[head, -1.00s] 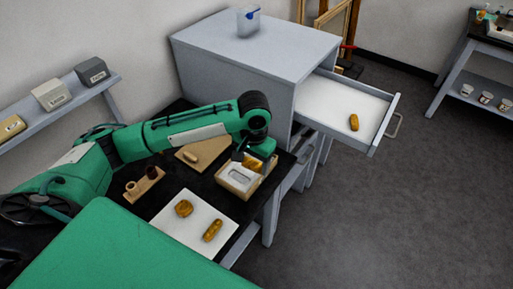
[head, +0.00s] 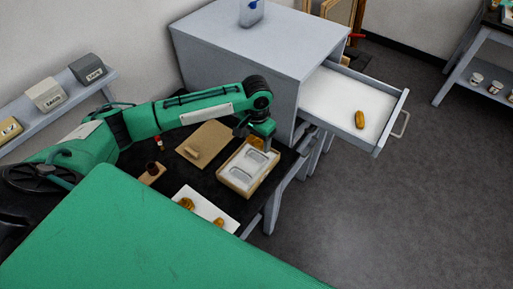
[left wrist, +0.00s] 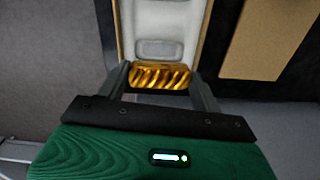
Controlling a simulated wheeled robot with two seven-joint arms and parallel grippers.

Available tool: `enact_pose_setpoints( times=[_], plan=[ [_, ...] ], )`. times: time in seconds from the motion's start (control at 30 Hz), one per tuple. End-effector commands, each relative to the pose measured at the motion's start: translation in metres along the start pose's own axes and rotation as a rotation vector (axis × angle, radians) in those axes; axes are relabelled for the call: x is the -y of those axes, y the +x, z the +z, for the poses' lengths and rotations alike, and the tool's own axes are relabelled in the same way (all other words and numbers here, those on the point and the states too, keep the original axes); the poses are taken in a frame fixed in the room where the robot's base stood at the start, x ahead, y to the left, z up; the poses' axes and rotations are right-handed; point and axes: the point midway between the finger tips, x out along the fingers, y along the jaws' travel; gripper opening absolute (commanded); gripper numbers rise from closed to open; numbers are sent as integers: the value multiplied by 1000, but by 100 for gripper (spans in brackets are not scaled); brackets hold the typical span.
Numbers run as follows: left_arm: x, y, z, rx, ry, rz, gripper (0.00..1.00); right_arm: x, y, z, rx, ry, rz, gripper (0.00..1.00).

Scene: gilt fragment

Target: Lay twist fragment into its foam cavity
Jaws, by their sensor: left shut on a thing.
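The gold, spirally ridged twist fragment (left wrist: 160,77) is between the fingers of my left gripper (left wrist: 160,82) in the left wrist view, and the gripper is shut on it. In the head view my left gripper (head: 256,142) is at the far right end of the foam-lined wooden box (head: 228,182), and the fragment is hidden there. The pale foam (head: 240,165) shows grey cavities with nothing in them; one cavity (left wrist: 158,48) also shows just beyond the fragment in the left wrist view. I cannot tell whether the fragment touches the foam. My right gripper is not in view.
A white board (head: 208,209) holds gold pieces at the table's front. A tan board (head: 207,140) with a small piece lies left of the box. A grey cabinet (head: 250,40) stands behind, its open drawer (head: 335,100) holding another gold piece (head: 360,119).

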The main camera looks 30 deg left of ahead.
Motion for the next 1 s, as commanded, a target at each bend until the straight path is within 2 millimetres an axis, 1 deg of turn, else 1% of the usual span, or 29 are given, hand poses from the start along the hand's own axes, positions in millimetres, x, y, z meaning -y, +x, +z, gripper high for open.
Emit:
enact_pose_setpoints(
  times=[0.03,0.13,0.27,0.4,0.5,0.6,0.83,1.0],
  plan=[
    [0,7,1,3,0,0,44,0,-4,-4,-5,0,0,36],
    [0,18,0,1,0,0,44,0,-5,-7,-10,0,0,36],
    [0,29,0,1,-1,0,44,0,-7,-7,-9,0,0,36],
    [-1,51,0,2,-1,1,44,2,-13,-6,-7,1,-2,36],
    [0,61,0,0,0,0,44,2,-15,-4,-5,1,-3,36],
    [0,65,0,-1,1,0,44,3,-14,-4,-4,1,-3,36],
    [0,66,1,1,1,0,44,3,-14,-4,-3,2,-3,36],
    [0,72,1,3,0,0,44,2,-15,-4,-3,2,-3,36]
  ],
)
